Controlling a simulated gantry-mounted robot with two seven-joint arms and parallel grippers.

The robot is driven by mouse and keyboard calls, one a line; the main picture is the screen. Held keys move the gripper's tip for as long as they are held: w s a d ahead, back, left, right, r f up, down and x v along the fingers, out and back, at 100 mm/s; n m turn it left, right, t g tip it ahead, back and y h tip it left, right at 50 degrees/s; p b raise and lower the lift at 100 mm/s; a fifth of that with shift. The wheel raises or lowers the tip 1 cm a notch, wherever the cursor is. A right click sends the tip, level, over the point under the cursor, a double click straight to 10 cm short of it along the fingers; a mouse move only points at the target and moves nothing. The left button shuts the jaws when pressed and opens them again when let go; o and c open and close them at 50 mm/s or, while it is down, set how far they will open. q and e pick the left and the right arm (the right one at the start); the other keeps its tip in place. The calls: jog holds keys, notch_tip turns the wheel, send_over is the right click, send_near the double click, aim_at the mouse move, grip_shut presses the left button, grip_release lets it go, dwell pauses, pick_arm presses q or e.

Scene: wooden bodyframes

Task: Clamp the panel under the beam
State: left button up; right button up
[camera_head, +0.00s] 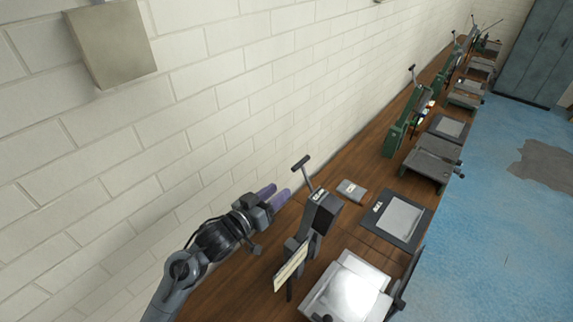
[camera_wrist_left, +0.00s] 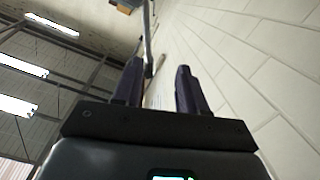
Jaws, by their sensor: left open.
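My left gripper (camera_head: 272,194) is open, its two purple fingers pointing right, just left of a T-shaped lever handle (camera_head: 301,163). The handle tops a rod on a dark grey clamping device (camera_head: 321,212) on the wooden bench. There is a gap between fingertips and handle in the head view. A thin tan panel (camera_head: 290,268) stands tilted at the device's lower left side; I cannot tell whether it is clamped. In the left wrist view the open fingers (camera_wrist_left: 158,82) show nothing gripped, with a grey rod (camera_wrist_left: 149,35) beyond them. My right gripper is out of view.
The wooden bench (camera_head: 358,166) runs along a white block wall (camera_head: 245,85). A grey machine with a shiny plate (camera_head: 350,292), a dark framed pad (camera_head: 400,219) and a small grey box (camera_head: 351,190) are close by. Similar green stations (camera_head: 396,136) stand farther along.

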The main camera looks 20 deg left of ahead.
aim_at(308, 157)
pick_arm(q)
jog(key=shift+t, duration=0.4)
jog(key=r, duration=0.1)
jog(key=w+r, duration=0.2)
jog(key=shift+d+r, duration=0.3)
jog(key=shift+d, duration=0.1)
jog(key=shift+w+r, duration=0.1)
jog(key=shift+w, duration=0.25)
jog(key=p+x, duration=0.1)
jog(key=x, duration=0.8)
jog(key=shift+w+d, duration=0.15)
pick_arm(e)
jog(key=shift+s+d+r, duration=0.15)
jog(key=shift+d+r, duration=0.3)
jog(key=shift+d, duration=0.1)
pick_arm(q)
grip_shut()
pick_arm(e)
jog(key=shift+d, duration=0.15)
